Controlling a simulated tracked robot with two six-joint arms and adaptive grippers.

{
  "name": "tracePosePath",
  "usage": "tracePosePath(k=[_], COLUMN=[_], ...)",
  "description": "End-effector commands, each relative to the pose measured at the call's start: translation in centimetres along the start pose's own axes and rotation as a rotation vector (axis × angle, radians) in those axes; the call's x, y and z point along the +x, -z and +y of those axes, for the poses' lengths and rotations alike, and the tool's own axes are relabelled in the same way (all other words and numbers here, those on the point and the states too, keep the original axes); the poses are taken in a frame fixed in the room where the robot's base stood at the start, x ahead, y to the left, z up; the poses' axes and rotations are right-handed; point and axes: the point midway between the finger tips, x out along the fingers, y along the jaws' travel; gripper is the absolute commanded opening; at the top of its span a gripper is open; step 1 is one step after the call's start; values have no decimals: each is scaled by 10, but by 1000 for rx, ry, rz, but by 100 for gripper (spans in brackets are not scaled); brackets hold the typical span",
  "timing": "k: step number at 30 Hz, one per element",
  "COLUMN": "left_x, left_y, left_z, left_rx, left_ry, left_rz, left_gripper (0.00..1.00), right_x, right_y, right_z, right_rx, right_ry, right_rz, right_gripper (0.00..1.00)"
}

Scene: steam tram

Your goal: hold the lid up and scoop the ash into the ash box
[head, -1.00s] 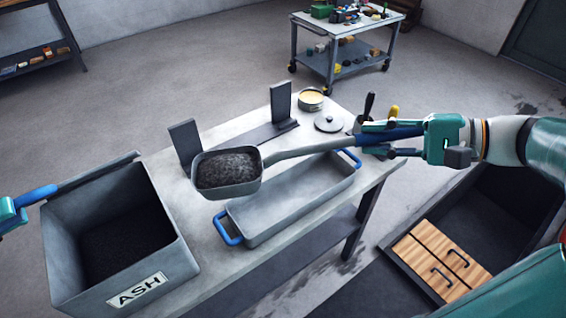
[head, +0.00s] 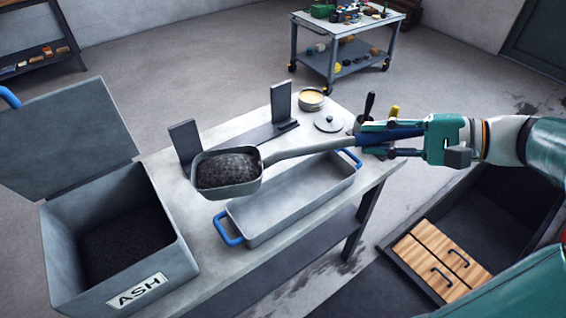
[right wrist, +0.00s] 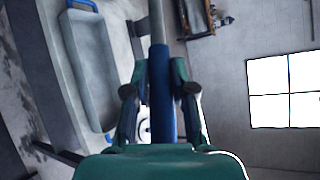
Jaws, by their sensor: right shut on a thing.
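The grey ash box (head: 140,290) labelled ASH stands at the left in the head view, with dark ash (head: 125,245) on its floor. Its lid (head: 65,140) stands raised at the far left side, with a blue handle (head: 9,97) at the picture edge. My right gripper (head: 375,138) is shut on the blue grip of a shovel (head: 300,147). The shovel's pan, heaped with dark ash (head: 228,170), is level above the table, right of the box. In the right wrist view the blue grip (right wrist: 162,95) runs between the fingers. My left gripper is out of view.
A grey tray (head: 300,215) with blue handles lies on the table under the shovel.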

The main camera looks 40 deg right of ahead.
Motion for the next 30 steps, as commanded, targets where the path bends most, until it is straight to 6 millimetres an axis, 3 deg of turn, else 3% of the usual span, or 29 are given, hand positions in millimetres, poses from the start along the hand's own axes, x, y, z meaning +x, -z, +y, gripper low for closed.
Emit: tracePosePath(k=[25,30], left_x=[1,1], left_y=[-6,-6], left_z=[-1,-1], left_rx=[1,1], left_ry=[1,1], left_rz=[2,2], left_gripper=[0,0], right_x=[1,11], right_y=[-3,-5], right_z=[-1,-1], right_rx=[1,-2], right_ry=[5,2], right_rz=[-1,-13], right_gripper=[0,0])
